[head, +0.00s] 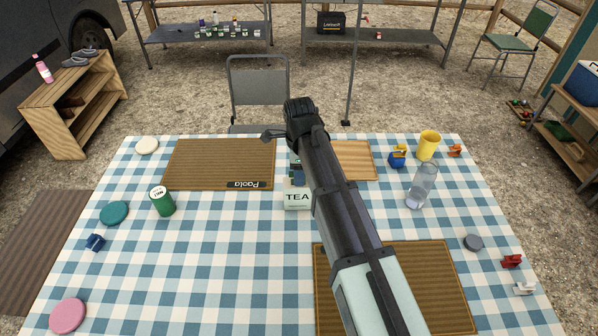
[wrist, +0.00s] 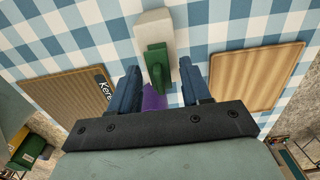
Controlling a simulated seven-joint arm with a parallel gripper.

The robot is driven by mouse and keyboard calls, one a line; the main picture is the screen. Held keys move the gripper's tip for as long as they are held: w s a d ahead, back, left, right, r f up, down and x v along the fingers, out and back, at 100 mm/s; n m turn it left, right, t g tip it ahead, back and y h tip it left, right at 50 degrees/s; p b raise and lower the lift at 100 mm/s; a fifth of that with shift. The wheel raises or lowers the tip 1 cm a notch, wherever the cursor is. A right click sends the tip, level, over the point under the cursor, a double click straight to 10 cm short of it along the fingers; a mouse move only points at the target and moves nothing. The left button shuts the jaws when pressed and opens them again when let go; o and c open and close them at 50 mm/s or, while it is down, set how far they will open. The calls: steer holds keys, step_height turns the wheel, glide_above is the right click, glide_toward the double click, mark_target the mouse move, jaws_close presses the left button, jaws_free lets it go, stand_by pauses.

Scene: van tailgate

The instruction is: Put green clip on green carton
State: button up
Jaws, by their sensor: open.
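A pale carton (head: 297,199) marked TEA stands near the middle of the table in the head view, partly behind my arm. In the wrist view a pale carton (wrist: 154,27) lies ahead of my gripper. A small green clip (wrist: 158,65) shows there, overlapping the carton's near end and lying between my fingers. I cannot tell whether it rests on the carton. A purple piece (wrist: 153,99) shows just below it, mostly hidden. My gripper (wrist: 162,82) is open, with one finger on each side and gaps between them and the clip. My arm hides most of this in the head view.
A brown mat (head: 215,160) and a wooden board (head: 357,160) flank the carton. A green tin (head: 162,201) stands at left. A clear glass (head: 421,187), yellow cup (head: 428,146) and blue item (head: 398,156) stand at right.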

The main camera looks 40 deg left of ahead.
step_height(320, 180, up, 12)
stand_by(0.6)
stand_by(0.5)
